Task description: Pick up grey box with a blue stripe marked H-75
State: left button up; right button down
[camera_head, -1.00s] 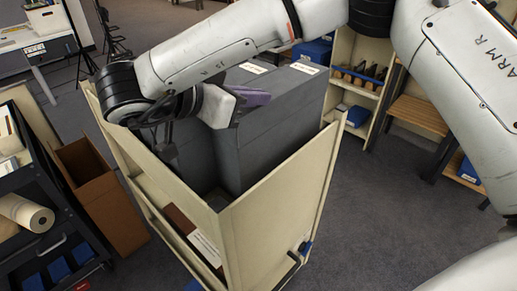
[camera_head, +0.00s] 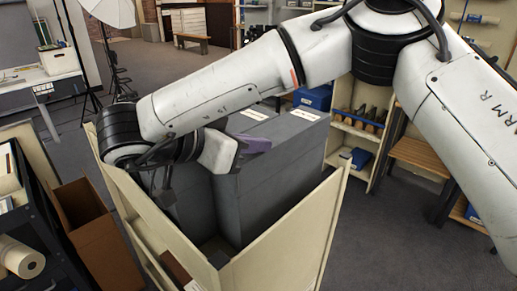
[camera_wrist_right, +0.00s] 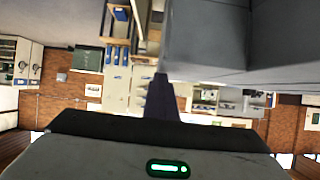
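Grey boxes stand upright in a cream-walled cart. The nearest grey box (camera_head: 265,185) has a white label on top, but its writing is too small to read, and I see no blue stripe on it. Another grey box (camera_head: 190,195) stands to its left, partly hidden by my right arm. My right gripper (camera_head: 252,142) has a purple finger beside the upper part of the nearest box. In the right wrist view, the purple finger (camera_wrist_right: 160,100) shows near a large grey box (camera_wrist_right: 210,40). The gap between the fingers is hidden. My left gripper is out of view.
The cream cart (camera_head: 285,230) has raised walls around the boxes. An open brown carton (camera_head: 100,240) and a dark trolley (camera_head: 45,215) stand to the left. A cream shelf (camera_head: 355,130) and a wooden bench (camera_head: 415,155) are behind at right. Grey floor at right is clear.

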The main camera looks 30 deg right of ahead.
notch_tip(320, 180, up, 13)
jog(key=shift+w+a+y, duration=0.15)
jog(key=shift+w+y, duration=0.25)
jog(key=shift+r, duration=0.15)
jog(key=c, duration=2.5)
grip_release()
jog(key=o, duration=2)
